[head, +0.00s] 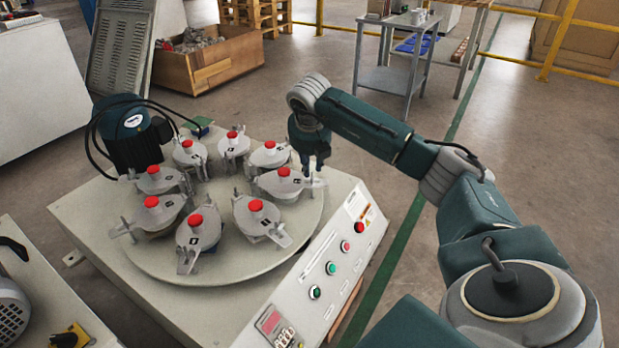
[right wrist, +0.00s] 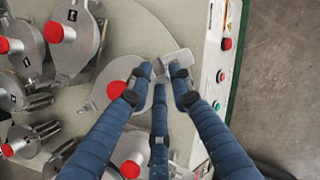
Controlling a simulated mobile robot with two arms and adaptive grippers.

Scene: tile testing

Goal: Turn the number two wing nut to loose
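Several round grey metal holders with red knobs stand in a ring on the turntable (head: 220,262). My right gripper (head: 312,166) points down over the holder (head: 280,187) at the ring's right side, by its wing nut (head: 319,183). In the right wrist view, my blue gripper fingers (right wrist: 162,82) are apart, on both sides of the silver wing nut (right wrist: 174,60). I cannot tell whether they touch it. The fingers partly cover that holder and its red knob (right wrist: 116,89). The number labels are too small to read for certain. My left gripper is out of view.
A control panel (head: 340,250) with buttons lines the machine's right front edge, close to the gripper. A dark green motor (head: 130,135) with cables stands at the back left. A wooden crate (head: 208,62) and a metal table (head: 395,80) are farther back.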

